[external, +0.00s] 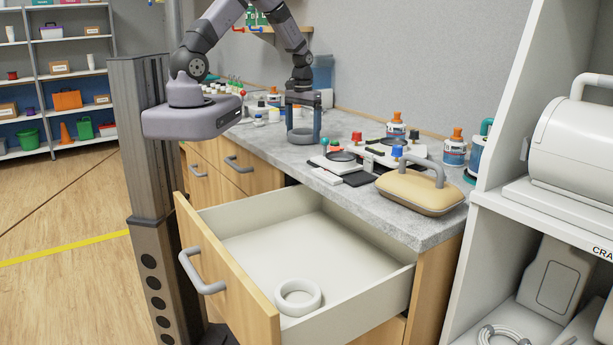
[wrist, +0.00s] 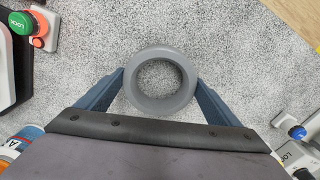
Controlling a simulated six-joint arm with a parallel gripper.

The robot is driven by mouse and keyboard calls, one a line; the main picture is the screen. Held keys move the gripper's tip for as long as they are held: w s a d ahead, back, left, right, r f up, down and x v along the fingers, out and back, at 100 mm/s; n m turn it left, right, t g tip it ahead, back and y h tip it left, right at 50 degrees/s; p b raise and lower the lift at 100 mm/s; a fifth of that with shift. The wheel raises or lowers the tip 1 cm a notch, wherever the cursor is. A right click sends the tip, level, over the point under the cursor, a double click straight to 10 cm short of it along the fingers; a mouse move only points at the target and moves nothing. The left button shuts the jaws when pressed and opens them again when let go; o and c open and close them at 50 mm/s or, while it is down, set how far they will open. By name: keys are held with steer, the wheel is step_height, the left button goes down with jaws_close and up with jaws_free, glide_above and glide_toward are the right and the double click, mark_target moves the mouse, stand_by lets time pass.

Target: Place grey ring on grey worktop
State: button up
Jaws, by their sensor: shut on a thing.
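The grey ring (wrist: 160,106) sits between the two blue fingers of my gripper (wrist: 160,82), one finger on each side of it. My gripper is shut on the ring's outer wall. In the external view my gripper (external: 303,106) points straight down over the back-left part of the grey worktop (external: 350,197), and the ring (external: 303,140) shows at its fingertips. The ring lies flat, at or just above the speckled surface; I cannot tell whether it touches. Speckled worktop shows through its hole.
An open drawer (external: 240,222) below the worktop holds a pale ring (external: 298,308). Right of my gripper are several clamps and a black-and-white device (external: 345,165), bottles (external: 455,148) and a tan handled case (external: 420,192). Small bottles stand at left.

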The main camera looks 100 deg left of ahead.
steer(key=shift+f, duration=0.1)
steer(key=o, duration=1.1)
step_height(320, 180, up, 12)
steer(key=b, duration=0.3)
steer(key=shift+b, duration=0.3)
steer(key=w+d+f+m, duration=0.15)
steer(key=d+m, duration=0.25)
steer(key=d, duration=0.8)
steer(key=w+d+f+m, duration=0.15)
steer(key=d+m, duration=0.35)
steer(key=d, duration=0.8)
steer(key=s+d+m, duration=0.1)
steer(key=s+d, duration=0.1)
steer(key=s+d+f+m, duration=0.1)
steer(key=d, duration=0.2)
steer(key=s+d+f+m, duration=0.1)
steer(key=s+d, duration=0.1)
steer(key=shift+s+d+f+m, duration=0.25)
steer(key=shift+s+d+m, duration=0.05)
steer(key=shift+d, duration=0.1)
